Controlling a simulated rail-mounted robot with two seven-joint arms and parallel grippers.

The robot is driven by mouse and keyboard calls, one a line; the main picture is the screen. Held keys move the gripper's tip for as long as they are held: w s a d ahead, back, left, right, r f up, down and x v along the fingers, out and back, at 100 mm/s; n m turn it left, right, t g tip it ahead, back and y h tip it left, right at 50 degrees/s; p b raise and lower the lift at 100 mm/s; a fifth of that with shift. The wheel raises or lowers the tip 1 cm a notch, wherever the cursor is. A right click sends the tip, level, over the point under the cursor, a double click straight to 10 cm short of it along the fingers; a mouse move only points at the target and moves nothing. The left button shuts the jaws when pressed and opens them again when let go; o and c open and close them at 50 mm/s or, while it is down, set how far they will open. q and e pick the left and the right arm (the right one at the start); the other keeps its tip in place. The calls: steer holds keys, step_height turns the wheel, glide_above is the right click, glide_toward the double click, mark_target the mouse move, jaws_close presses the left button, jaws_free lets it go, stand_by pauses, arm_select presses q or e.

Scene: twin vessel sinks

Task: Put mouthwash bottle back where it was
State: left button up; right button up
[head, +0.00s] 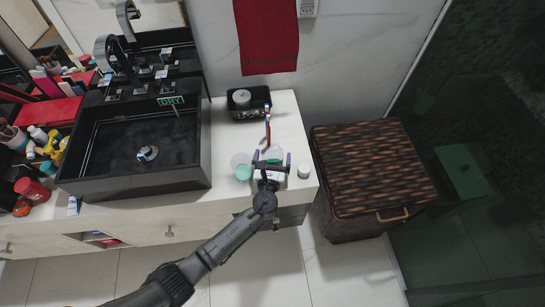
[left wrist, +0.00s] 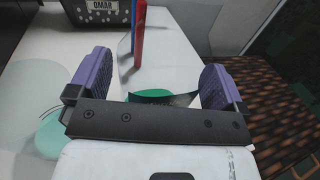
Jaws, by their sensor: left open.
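A clear container with teal contents, which looks like the mouthwash bottle (head: 272,152), stands on the white counter to the right of the sink. It is partly hidden by my left gripper (head: 272,158). In the left wrist view, teal (left wrist: 155,96) shows between and beyond the open fingers of my left gripper (left wrist: 155,85). The fingers are apart, and I see nothing clamped between them. A second clear cup with teal in it (head: 242,167) stands just left of the gripper; its teal also shows at the left in the left wrist view (left wrist: 50,132). My right gripper is out of view.
A red and blue upright item (head: 267,130) stands behind the gripper, near a black basket (head: 248,114). A small white round item (head: 304,171) is on the right. The black sink (head: 135,140) is left; a brown wicker hamper (head: 370,165) is right of the counter.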

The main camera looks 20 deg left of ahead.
arm_select(q)
steer(key=shift+s+r, duration=0.1)
steer(key=shift+r, duration=0.05)
steer(key=p+v, duration=0.1)
steer(key=v, duration=1.1)
steer(key=shift+p, duration=0.3)
steer(key=s+a+f+n+g+y, duration=0.1)
steer(key=s+a+n+g, duration=0.4)
steer(key=n, duration=0.5)
steer(key=s+a+f+n+g, duration=0.2)
steer(key=s+a+n+g, duration=0.2)
steer(key=s+n, duration=0.4)
steer(key=s+d+r+n+g+h, duration=0.1)
steer(key=s+n+g+h, duration=0.3)
steer(key=s+n, duration=0.8)
steer(key=shift+d+r+n+g+h, duration=0.35)
steer(key=shift+r+n+h, duration=0.25)
steer(key=shift+r+h, duration=0.25)
